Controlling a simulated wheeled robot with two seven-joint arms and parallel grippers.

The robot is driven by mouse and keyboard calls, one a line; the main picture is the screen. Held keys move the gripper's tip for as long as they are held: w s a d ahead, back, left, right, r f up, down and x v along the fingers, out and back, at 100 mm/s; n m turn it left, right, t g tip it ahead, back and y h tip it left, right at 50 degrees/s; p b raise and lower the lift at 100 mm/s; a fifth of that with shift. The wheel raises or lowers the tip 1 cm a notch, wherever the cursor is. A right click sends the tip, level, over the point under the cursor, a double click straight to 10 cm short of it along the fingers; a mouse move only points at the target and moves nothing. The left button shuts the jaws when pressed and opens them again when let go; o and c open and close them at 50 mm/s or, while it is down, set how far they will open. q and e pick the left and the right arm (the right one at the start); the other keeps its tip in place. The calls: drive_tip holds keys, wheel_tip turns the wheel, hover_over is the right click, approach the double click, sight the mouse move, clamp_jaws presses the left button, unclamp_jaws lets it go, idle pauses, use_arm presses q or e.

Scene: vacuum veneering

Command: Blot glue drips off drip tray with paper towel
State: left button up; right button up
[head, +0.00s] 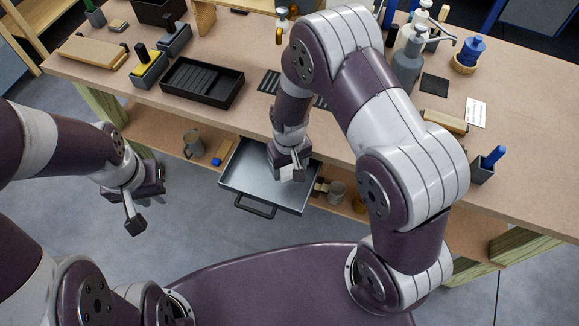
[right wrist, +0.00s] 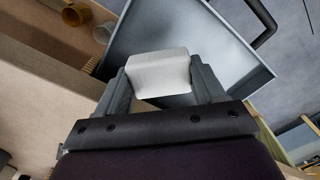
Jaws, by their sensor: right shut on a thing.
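The drip tray (head: 245,170) is a shallow grey metal tray with a black handle (head: 255,206), jutting out from under the bench top. It also shows behind the fingers in the right wrist view (right wrist: 222,40). My right gripper (head: 288,169) is over the tray, shut on a white folded paper towel (right wrist: 158,72). The towel also shows in the head view (head: 286,175). Whether it touches the tray floor I cannot tell. No glue drips can be made out on the visible tray floor. My left gripper (head: 146,206) is open and empty, left of the tray above the floor.
The bench top (head: 225,125) overhangs the tray's back. On the shelf below, a grey mug (head: 193,143) and blue block (head: 217,158) are left of the tray; cups (head: 337,191) are right. A black bin (head: 203,83) and bottles (head: 408,60) stand on the bench.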

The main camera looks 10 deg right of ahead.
wheel_tip(320, 180, up, 2)
drive_tip(key=shift+d+r+p, duration=0.1)
drive_tip(key=shift+p, duration=0.55)
drive_tip(key=shift+r+p, duration=0.3)
drive_tip(key=shift+r, duration=0.05)
